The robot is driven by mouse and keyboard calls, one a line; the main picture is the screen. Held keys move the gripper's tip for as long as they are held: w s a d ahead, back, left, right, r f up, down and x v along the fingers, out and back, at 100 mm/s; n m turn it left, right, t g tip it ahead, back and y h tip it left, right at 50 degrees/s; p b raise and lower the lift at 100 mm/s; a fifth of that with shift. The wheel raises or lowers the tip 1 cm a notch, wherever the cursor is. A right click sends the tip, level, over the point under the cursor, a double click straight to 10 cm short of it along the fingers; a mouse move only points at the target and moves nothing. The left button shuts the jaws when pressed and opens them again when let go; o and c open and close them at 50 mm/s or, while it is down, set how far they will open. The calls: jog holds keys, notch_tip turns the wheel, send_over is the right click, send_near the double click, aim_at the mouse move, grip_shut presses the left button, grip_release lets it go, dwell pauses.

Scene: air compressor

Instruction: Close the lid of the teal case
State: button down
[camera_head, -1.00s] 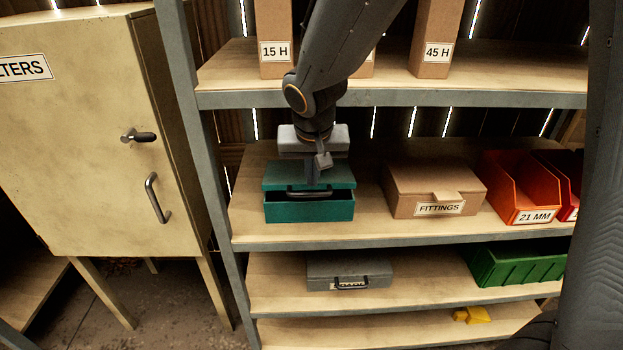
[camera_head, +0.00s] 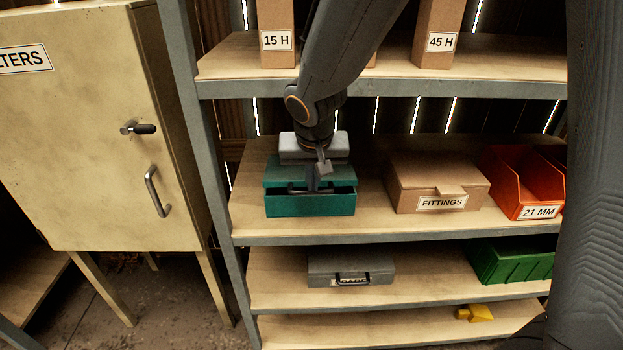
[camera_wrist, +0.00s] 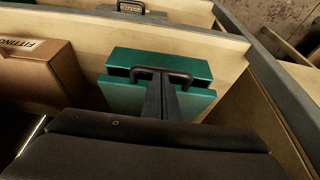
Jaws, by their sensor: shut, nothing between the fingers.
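The teal case (camera_head: 285,205) stands on the middle shelf, with its lid (camera_head: 281,176) tilted low over the body. A dark gap shows between lid and body, wider at the right. In the wrist view the case (camera_wrist: 150,60) also shows a dark gap under its lid (camera_wrist: 197,101). A dark handle (camera_wrist: 178,75) is on its front. My gripper (camera_head: 312,188) is shut and empty, pointing down over the front of the lid and overlapping the handle. Its fingers (camera_wrist: 161,82) hide part of the lid in the wrist view. Whether the fingertips touch it I cannot tell.
A cardboard FITTINGS box (camera_head: 420,182) stands right of the case, with an orange bin (camera_head: 525,185) beyond. The upper shelf edge (camera_head: 450,88) is close above my wrist. A shelf post (camera_head: 203,150) stands left. A grey case (camera_head: 345,268) sits below.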

jog(key=f+b, duration=0.1)
jog(key=s+f+b, duration=0.1)
jog(key=f+b, duration=0.1)
jog(key=shift+d+f, duration=0.1)
jog(key=shift+f, duration=0.2)
jog(key=shift+s, duration=0.1)
